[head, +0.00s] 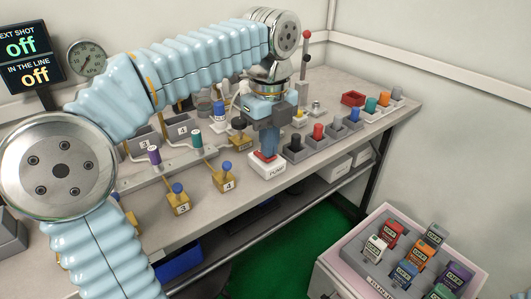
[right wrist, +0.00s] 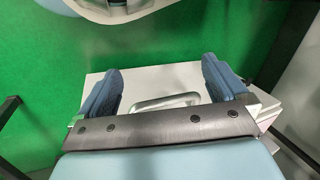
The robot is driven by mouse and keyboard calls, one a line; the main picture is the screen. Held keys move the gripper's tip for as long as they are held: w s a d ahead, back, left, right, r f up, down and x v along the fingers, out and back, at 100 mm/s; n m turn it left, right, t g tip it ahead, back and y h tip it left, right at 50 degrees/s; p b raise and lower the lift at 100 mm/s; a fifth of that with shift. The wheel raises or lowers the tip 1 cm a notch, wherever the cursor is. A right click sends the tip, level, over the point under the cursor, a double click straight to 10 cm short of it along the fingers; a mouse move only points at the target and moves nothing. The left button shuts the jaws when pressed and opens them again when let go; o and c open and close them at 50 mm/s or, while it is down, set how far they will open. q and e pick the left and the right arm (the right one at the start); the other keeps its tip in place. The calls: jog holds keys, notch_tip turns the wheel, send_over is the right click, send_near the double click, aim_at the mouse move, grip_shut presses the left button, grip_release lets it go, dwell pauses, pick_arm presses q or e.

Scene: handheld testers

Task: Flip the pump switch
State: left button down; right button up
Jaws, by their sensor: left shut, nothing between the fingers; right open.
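The pump switch is a white box (head: 268,170) marked PUMP, with a red part on top, near the front edge of the bench. My left gripper (head: 266,153) is shut, its blue fingers pointing down right at the red top. The fingers hide part of that top, so I cannot tell whether they touch it or which way the switch is tipped. My right gripper (right wrist: 161,86) is open in the right wrist view, with nothing held. It is outside the head view.
Yellow valves with blue knobs (head: 178,198) stand left of the switch. Dark sockets with coloured plugs (head: 318,136) stand to its right. A box of coloured testers (head: 345,258) is at lower right. The screen (head: 30,55) reads off.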

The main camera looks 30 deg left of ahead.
pick_arm(q)
jog(key=shift+f, duration=0.4)
jog(key=shift+r, duration=0.1)
notch_tip(320, 180, up, 5)
jog(key=p, duration=0.4)
jog(key=shift+p, duration=0.4)
jog(key=shift+r, duration=0.95)
